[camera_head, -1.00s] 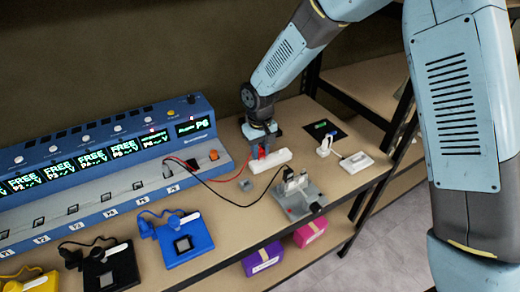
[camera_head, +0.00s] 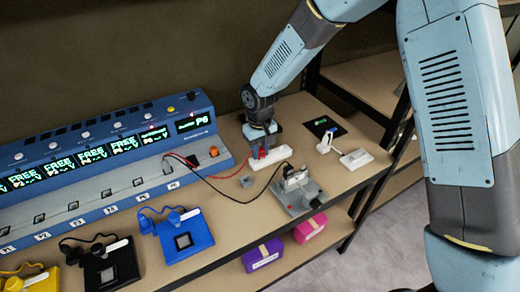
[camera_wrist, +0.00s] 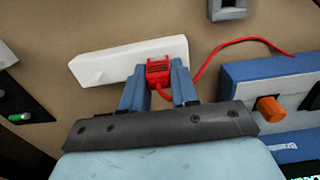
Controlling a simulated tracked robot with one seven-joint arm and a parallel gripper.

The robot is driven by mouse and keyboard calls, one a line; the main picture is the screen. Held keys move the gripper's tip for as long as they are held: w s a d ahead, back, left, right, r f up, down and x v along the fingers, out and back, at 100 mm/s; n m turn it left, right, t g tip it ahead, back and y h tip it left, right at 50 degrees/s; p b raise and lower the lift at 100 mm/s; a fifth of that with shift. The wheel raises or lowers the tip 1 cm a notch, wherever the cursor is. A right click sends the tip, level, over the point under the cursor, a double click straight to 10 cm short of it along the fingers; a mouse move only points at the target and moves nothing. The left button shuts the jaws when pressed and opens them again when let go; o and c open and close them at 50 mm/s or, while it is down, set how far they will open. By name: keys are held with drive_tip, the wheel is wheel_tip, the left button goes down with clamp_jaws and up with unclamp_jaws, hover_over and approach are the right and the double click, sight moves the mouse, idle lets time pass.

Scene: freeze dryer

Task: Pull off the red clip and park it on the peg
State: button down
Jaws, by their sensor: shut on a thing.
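The red clip (camera_wrist: 158,72) is between the two blue fingers of my gripper (camera_wrist: 159,88) in the wrist view, with its red wire running off to the right. In the head view my gripper (camera_head: 262,150) points down at the white bar (camera_head: 268,172), and the clip shows as a small red patch there. The white bar also lies behind the clip in the wrist view (camera_wrist: 110,64). I cannot tell whether the clip touches the bar.
The blue bench unit (camera_head: 120,155) with several displays stands to the left. A grey fixture (camera_head: 298,195) with a black lead is in front of the bar. A white stand (camera_head: 328,140) and white block (camera_head: 356,158) are to the right. Blue and black devices lie along the front edge.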

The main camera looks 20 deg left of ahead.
sight(260, 149)
drive_tip(key=c, duration=0.8)
unclamp_jaws()
wheel_tip(260, 149, up, 14)
drive_tip(key=w+d+r+m+t, duration=0.1)
drive_tip(key=w+d+r+m, duration=0.15)
drive_tip(key=d+r, duration=0.7)
drive_tip(key=s+d+r+m+t, duration=0.1)
drive_tip(key=d+r, duration=0.2)
drive_tip(key=d, duration=0.5)
drive_tip(key=s+d+r+m+t, duration=0.1)
drive_tip(key=d+r, duration=0.2)
drive_tip(key=d, duration=0.5)
drive_tip(key=s+d+r+m+t, duration=0.1)
drive_tip(key=s+d, duration=0.4)
drive_tip(key=d, duration=0.1)
drive_tip(key=s+d+r+m, duration=0.1)
drive_tip(key=s+d+m, duration=0.1)
drive_tip(key=s+d, duration=0.3)
drive_tip(key=s+d+r+m+t, duration=0.1)
drive_tip(key=s+d+m, duration=0.1)
drive_tip(key=s+d, duration=0.3)
drive_tip(key=shift+s+d+r+m+t, duration=0.1)
drive_tip(key=shift+d+r+m+t, duration=0.1)
drive_tip(key=shift+d, duration=0.85)
drive_tip(key=shift+d+r+m+t, duration=0.1)
drive_tip(key=shift+d+r, duration=0.05)
drive_tip(key=shift+d, duration=0.85)
